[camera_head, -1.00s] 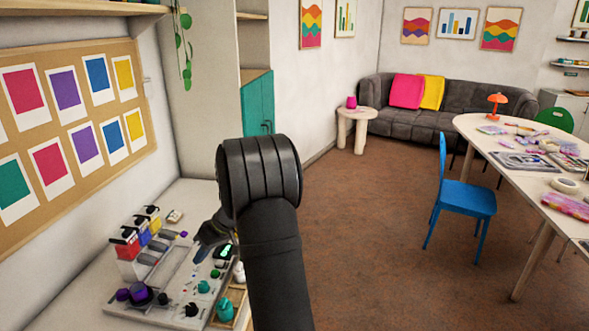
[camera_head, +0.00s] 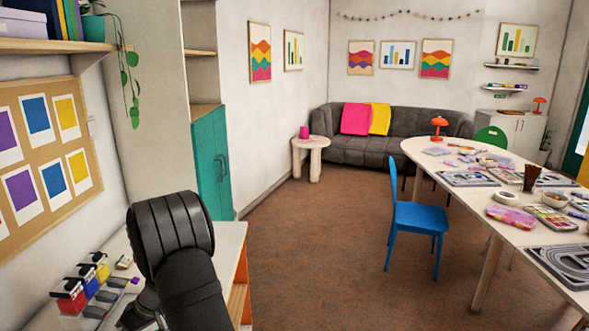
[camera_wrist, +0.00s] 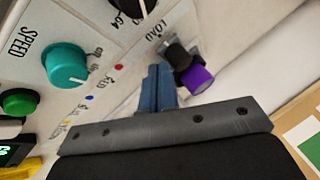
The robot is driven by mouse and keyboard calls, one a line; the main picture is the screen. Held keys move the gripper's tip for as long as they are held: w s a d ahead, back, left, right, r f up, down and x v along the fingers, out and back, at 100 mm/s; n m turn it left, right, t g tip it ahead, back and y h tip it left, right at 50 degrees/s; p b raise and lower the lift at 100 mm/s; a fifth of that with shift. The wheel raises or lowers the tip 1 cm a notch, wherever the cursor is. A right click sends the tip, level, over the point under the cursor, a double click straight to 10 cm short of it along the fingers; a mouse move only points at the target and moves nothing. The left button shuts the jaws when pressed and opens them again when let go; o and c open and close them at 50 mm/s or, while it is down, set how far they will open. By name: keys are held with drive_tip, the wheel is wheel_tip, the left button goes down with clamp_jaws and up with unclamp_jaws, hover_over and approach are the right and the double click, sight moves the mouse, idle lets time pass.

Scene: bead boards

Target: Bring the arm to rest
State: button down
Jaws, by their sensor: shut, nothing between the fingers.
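My gripper (camera_wrist: 160,85) shows in the wrist view as two blue fingers pressed together, with nothing between them. It is over a pale control panel (camera_wrist: 110,28). A black stem with a purple cap (camera_wrist: 197,79) is just right of the fingertips; I cannot tell whether they touch. A teal SPEED knob (camera_wrist: 65,64) is to their left. In the head view my dark arm rises at the lower left and the fingers are hidden.
Red (camera_head: 71,303), blue (camera_head: 90,286) and yellow (camera_head: 102,272) containers with black tops stand left of my arm. A green button (camera_wrist: 20,102) is on the panel. A blue chair (camera_head: 415,217) and a cluttered table (camera_head: 480,200) are at the right, beyond open floor.

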drive_tip(key=shift+s+a, duration=0.15)
drive_tip(key=shift+s, duration=0.25)
